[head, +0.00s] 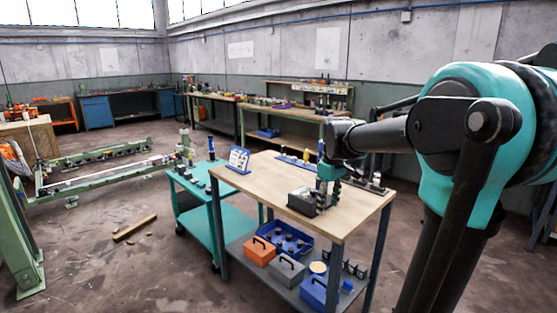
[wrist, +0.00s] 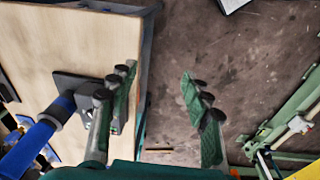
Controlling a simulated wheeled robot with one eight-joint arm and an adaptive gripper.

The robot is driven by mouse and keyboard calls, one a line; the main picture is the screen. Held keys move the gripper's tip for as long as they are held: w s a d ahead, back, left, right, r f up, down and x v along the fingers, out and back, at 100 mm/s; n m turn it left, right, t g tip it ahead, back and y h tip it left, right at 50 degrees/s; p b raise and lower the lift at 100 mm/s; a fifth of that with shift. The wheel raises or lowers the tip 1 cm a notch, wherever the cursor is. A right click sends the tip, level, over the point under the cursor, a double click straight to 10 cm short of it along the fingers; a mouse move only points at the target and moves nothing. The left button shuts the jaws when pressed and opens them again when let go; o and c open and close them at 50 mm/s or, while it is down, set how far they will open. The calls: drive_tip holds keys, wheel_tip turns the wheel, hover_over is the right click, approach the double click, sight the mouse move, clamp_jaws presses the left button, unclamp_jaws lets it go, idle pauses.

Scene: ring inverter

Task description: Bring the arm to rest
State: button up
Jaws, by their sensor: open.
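My arm reaches in from the right in the head view, with its black and teal links bent over the wooden-topped workbench (head: 272,172). The left finger overlaps the bench top (wrist: 60,40) and the right one shows against the floor. Whether a fingertip touches anything is unclear.
A blue-handled item (wrist: 42,138) on a dark plate (wrist: 72,88) lies close beside the left finger. A blue stand with a card (head: 238,160) is at the bench's left corner. A teal cart (head: 190,190) stands left; boxes fill the lower shelf.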

drive_tip(key=s+d+f+m+t, duration=0.3)
drive_tip(key=s+f+m, duration=0.5)
drive_tip(key=s+f, duration=1)
drive_tip(key=shift+s+d+f, duration=0.15)
drive_tip(key=shift+s+f, duration=0.25)
drive_tip(key=shift+s, duration=0.3)
